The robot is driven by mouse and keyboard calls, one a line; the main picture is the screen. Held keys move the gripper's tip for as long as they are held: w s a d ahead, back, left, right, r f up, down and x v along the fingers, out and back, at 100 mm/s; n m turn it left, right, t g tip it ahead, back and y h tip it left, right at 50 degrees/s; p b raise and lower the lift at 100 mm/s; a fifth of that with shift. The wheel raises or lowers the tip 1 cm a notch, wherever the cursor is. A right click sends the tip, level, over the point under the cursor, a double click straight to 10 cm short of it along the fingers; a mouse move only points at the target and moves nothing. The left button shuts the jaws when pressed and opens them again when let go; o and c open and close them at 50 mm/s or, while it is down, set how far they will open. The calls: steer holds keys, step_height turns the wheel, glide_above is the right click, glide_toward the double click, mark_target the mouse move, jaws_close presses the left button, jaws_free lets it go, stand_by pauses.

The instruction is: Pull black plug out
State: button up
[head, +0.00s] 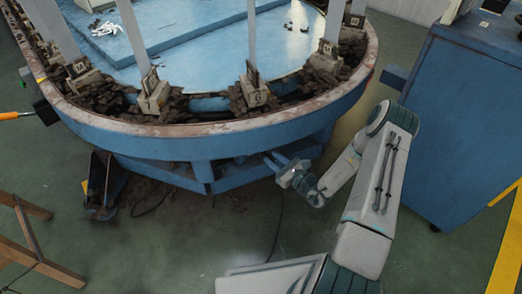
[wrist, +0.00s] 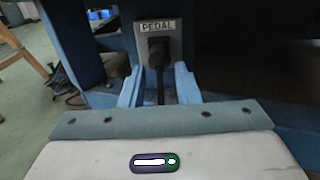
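The black plug (wrist: 158,53) sits in a grey socket plate (wrist: 175,42) labelled PEDAL, in the wrist view. Its black cable (wrist: 161,92) hangs straight down from it. My gripper (wrist: 158,82) is open, with one pale blue finger on each side of the plug's lower part and cable. I see a gap on both sides, and no clear contact. In the head view my gripper (head: 269,159) reaches under the rim of the round blue machine (head: 225,143). The plug and socket cannot be made out there.
A dark foot pedal (head: 103,184) stands on the floor to the left, with a thin cable near it. A wooden stool (head: 35,250) is at the lower left. A blue cabinet (head: 462,115) stands to the right of my arm. The floor in front of the machine is mostly clear.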

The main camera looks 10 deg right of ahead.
mark_target(266, 153)
steer(key=shift+x, duration=2.85)
steer(key=shift+s, duration=0.1)
stand_by(0.5)
steer(key=c, duration=0.5)
steer(key=o, duration=0.7)
steer(key=shift+c, duration=0.2)
steer(key=shift+d, duration=0.1)
steer(key=p+v, duration=0.2)
steer(key=v, duration=0.6)
